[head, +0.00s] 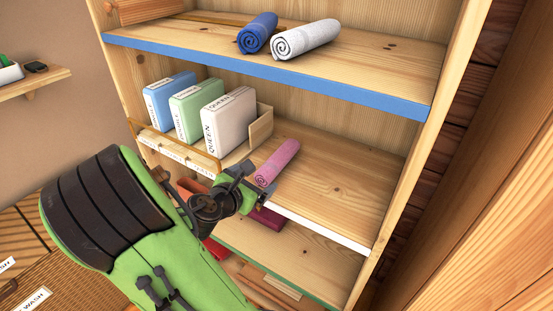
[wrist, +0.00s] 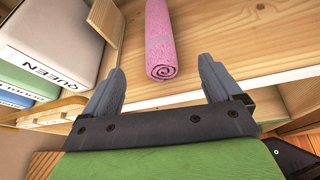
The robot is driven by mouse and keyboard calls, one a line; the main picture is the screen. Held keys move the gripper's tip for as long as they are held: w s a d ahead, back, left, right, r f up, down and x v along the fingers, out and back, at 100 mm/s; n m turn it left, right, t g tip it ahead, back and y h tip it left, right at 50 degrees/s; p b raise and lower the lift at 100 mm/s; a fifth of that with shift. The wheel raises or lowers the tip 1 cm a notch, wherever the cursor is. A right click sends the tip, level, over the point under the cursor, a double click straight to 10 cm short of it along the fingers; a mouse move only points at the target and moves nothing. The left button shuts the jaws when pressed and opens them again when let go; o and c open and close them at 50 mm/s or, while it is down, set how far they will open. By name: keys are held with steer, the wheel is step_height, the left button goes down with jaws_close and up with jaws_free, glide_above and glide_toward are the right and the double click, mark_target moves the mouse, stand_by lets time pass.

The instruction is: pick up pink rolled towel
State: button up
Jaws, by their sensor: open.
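The pink rolled towel (head: 277,163) lies on the middle shelf (head: 340,185), right of the folded sheet sets, with its spiral end facing the front edge. In the wrist view the pink rolled towel (wrist: 160,42) lies ahead of my gripper (wrist: 161,82), lined up between its two fingers. The fingers are apart with nothing between them, and their tips appear just short of the towel's near end. In the head view my gripper (head: 262,190) is at the shelf's front edge, partly hidden by my wrist.
A wooden organizer (head: 262,128) holds a white set (head: 229,118), a green set (head: 196,109) and a blue set (head: 170,98) left of the towel. Blue (head: 257,33) and white (head: 306,39) rolled towels lie on the shelf above. The middle shelf's right side is clear.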

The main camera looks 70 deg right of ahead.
mark_target(272, 168)
steer(key=d+p, duration=0.1)
steer(key=p, duration=0.2)
steer(key=shift+s+d+r, duration=0.1)
steer(key=shift+d+r, duration=0.25)
steer(key=shift+d, duration=0.05)
steer(key=d+p, duration=0.1)
steer(key=p, duration=0.2)
steer(key=shift+f, duration=0.4)
steer(key=x, duration=0.4)
steer(key=f+x, duration=0.1)
steer(key=x, duration=0.3)
steer(key=shift+d+f, duration=0.15)
steer(key=shift+c, duration=0.5)
steer(key=c, duration=1)
